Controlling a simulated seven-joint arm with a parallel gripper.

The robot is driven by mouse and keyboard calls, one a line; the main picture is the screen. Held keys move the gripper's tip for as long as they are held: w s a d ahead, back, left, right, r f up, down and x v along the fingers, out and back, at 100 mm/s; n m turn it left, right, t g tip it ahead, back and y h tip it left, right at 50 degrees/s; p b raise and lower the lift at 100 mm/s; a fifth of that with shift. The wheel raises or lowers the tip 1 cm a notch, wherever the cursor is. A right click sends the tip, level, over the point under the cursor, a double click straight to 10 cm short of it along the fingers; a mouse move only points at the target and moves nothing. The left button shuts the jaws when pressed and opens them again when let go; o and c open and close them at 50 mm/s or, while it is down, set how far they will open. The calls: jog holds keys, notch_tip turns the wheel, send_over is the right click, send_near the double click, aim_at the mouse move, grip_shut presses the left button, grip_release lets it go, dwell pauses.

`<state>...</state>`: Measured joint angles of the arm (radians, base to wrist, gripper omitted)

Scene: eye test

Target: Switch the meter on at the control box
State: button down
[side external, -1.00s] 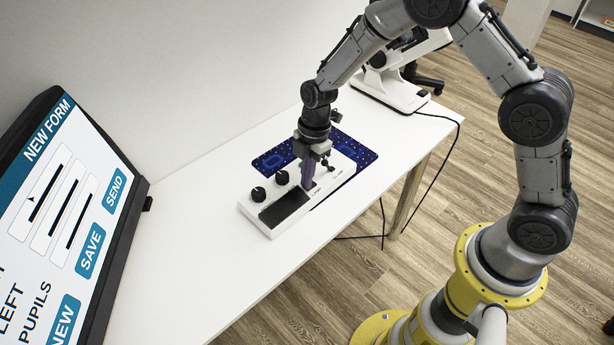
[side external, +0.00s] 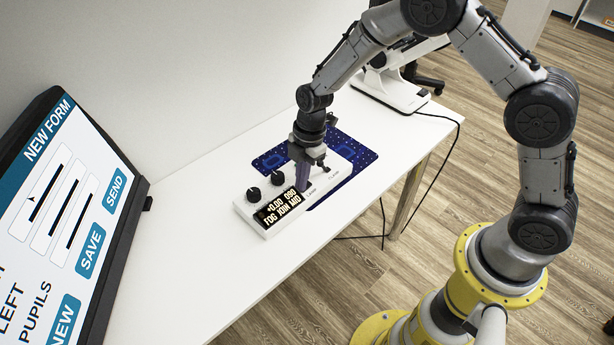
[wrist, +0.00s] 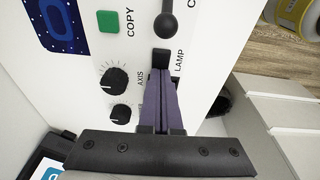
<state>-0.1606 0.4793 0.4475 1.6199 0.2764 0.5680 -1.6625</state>
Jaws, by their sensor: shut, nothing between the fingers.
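The white control box (side external: 243,211) lies on the white table; its panel (wrist: 207,40) fills the middle of the wrist view. Its display (side external: 279,208) is lit, with yellow characters "+0.00 090" and a second line that seems to read "FOG 10IN MID". My gripper (side external: 303,189) is shut and empty, pointing down at the panel beside the display. In the wrist view its purple fingertips (wrist: 161,73) are at the black switch (wrist: 161,57) labelled LAMP, partly hiding it; I cannot tell whether they touch. Two black knobs (wrist: 114,81) sit to their left, by the label AXIS.
A green COPY button (wrist: 109,21) and a black round-ended lever (wrist: 166,24) are near the fingers. A blue patterned mat (side external: 357,151) lies partly under the box. A large screen (side external: 70,200) stands left; a white instrument (side external: 390,90) stands behind. The table's left part is clear.

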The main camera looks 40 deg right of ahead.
jog(key=shift+s+d+f, duration=0.1)
jog(key=shift+s+f, duration=0.45)
jog(key=shift+f, duration=0.15)
jog(key=shift+d+r, duration=0.2)
jog(key=shift+d, duration=0.6)
notch_tip(320, 180, up, 26)
jog(key=s+t, duration=0.2)
jog(key=t, duration=0.1)
jog(key=s+d+r+m+t, duration=0.1)
jog(key=s+d+r+m, duration=0.3)
jog(key=s+r, duration=0.3)
jog(key=s+d+f+m+h, duration=0.1)
jog(key=s+d+f+m, duration=0.1)
jog(key=s+m, duration=0.5)
jog(key=s+d+f+m+t, duration=0.1)
jog(key=s+d+f+m, duration=0.1)
jog(key=s+f+m, duration=0.2)
jog(key=s+m, duration=0.3)
jog(key=s, duration=0.3)
jog(key=shift+d+h, duration=0.25)
jog(key=shift+h, duration=0.15)
